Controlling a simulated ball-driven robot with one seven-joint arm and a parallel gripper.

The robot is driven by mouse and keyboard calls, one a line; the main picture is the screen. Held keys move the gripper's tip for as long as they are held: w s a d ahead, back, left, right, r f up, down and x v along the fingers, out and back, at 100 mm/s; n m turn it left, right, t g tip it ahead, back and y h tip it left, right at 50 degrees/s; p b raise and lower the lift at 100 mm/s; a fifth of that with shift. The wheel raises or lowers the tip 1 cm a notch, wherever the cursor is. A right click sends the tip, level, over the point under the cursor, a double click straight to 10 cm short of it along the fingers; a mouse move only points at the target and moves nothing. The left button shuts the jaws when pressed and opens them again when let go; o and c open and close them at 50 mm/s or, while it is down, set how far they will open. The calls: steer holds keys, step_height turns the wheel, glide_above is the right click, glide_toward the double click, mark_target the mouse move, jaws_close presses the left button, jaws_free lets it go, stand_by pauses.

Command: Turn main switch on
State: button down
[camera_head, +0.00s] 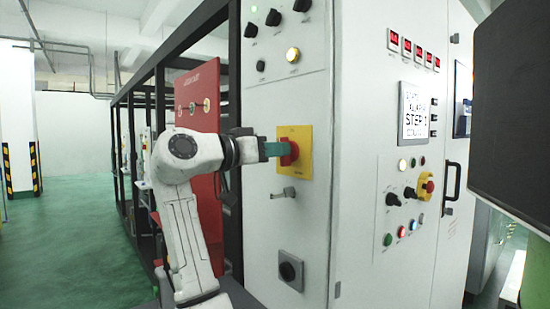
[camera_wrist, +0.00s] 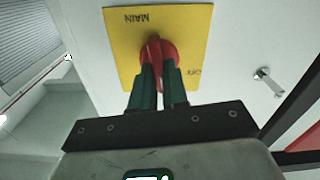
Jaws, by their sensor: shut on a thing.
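The main switch is a red rotary knob (camera_head: 289,153) on a yellow plate (camera_head: 303,136) on the cabinet's side face. My gripper (camera_head: 277,150) reaches it from the left, its green fingers at the knob. In the wrist view, the yellow plate (camera_wrist: 190,25) carries the words "MAIN" and "OFF", seen upside down. The two green fingers of my gripper (camera_wrist: 158,80) are shut on the red knob (camera_wrist: 156,47), one on each side of its grip. The fingers hide part of the knob, and I cannot tell its exact position.
Knobs and a lit yellow button (camera_head: 293,55) are above. A red panel (camera_head: 198,100) stands behind my arm. A dark screen (camera_head: 510,110) fills the right edge. Green floor is free at left.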

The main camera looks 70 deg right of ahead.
steer(key=shift+f+m+b, duration=0.1)
steer(key=shift+m+b, duration=0.25)
steer(key=shift+m, duration=0.45)
steer(key=c, duration=1.1)
jaws_free()
steer(key=shift+c, duration=0.2)
steer(key=v, duration=1.1)
steer(key=shift+b, duration=0.3)
steer(key=shift+s, duration=0.1)
